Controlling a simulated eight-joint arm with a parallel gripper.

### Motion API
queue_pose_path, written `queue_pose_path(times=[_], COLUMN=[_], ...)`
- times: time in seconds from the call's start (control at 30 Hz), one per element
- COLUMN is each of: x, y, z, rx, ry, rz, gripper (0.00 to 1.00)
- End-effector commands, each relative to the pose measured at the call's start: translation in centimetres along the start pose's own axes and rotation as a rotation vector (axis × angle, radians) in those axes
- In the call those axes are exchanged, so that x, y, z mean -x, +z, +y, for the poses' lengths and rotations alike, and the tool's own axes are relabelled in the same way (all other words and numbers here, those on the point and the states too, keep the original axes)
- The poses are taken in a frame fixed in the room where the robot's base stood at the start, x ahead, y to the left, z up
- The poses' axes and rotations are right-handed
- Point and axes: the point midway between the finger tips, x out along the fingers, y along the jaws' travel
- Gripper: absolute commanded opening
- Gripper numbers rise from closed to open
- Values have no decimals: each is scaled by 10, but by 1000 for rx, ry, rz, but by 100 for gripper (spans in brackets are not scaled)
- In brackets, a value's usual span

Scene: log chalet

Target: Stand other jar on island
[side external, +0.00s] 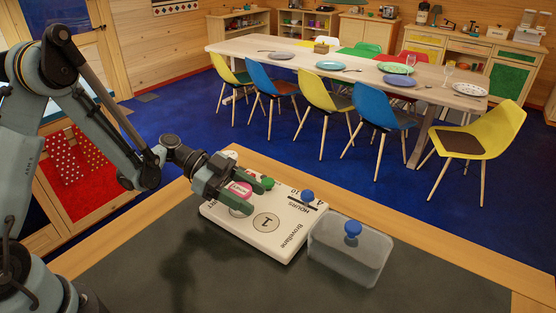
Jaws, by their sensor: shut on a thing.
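A clear, translucent jar (345,262) with a blue knob on top is on the dark top of the island (440,285), at its right side. Beside it to the left is a large white printed block (285,235) with "HOURS" and a circled "1" on it. My gripper (232,196) is at the block's left end, by a pink round patch, shut on a partly hidden thing. I cannot tell whether that thing is a jar or the block's edge.
The island has a light wooden border (380,216). Its dark top is clear at front and right. Beyond it, across a blue floor, stands a long dining table (330,62) with plates and several coloured chairs. A red-fronted cabinet (75,165) is at left.

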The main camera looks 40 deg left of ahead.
Motion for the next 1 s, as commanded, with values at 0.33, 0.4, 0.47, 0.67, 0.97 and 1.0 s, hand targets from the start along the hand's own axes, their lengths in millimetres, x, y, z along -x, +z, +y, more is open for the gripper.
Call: queue_pose_path(times=[0.33,0.4,0.47,0.67,0.97,1.0], x=[-2,-2,-2,-1,13,20], y=[4,3,3,3,4,4], z=[0,0,0,0,-1,-1], rx=[0,0,0,0,2,3], ry=[0,0,0,0,-4,-5], rz=[1,0,0,0,0,0], gripper=[21,65,74,81,81,81])
